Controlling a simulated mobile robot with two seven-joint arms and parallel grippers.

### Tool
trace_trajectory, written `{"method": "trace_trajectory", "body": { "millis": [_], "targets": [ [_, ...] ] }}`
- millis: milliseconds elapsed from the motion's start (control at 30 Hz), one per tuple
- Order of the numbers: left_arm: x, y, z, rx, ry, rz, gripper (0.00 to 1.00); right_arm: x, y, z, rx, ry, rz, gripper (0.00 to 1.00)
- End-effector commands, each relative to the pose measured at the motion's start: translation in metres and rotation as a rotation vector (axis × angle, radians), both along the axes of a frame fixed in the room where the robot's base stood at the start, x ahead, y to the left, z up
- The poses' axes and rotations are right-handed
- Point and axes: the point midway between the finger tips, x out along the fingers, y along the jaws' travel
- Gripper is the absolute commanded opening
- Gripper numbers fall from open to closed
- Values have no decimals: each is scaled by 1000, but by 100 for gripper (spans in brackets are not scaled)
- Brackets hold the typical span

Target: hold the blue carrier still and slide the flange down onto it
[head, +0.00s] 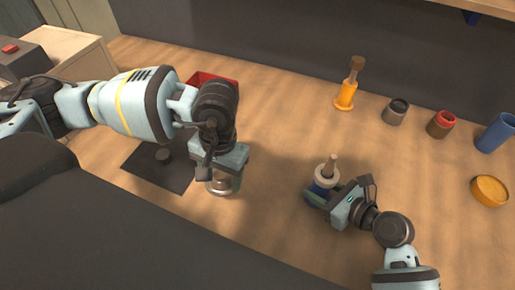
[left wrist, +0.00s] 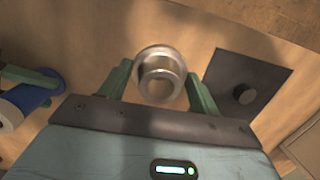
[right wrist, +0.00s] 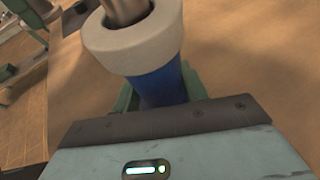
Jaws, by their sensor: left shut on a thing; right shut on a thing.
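The blue carrier (head: 318,189) stands upright on the table with a cream collar (head: 327,173) on top and a metal post (head: 332,163) rising from it. My right gripper (head: 322,193) is shut around the blue body below the collar; the right wrist view shows the blue body (right wrist: 158,86) between its fingers. The flange, a silvery metal ring (head: 222,186), is in my left gripper (head: 224,176), to the left of the carrier and apart from it. The left wrist view shows the flange (left wrist: 160,75) between both fingers. Its height above the table is hard to tell.
A dark square mat (head: 160,168) with a small dark knob lies left of my left gripper. A red bin (head: 212,77) is partly hidden behind my left arm. An orange stand (head: 346,95), cups (head: 396,111) and a blue tube (head: 495,133) stand at the back right.

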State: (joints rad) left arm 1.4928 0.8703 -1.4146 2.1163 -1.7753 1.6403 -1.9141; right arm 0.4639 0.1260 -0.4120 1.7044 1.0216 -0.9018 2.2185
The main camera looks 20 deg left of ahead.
Motion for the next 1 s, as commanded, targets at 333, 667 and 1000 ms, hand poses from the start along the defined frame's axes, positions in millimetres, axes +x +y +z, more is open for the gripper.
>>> {"method": "trace_trajectory", "body": {
  "millis": [333, 667, 1000],
  "targets": [
    [44, -55, 31, -19, -33, -2, 32, -1, 0, -2, -3, 4, 2, 22],
    [90, -156, 102, -23, -86, -5, 32, -1, 0, -2, -3, 4, 2, 22],
    [98, -212, 144, -10, -117, -3, 32, -1, 0, -2, -3, 3, 1, 22]
  ]
}}
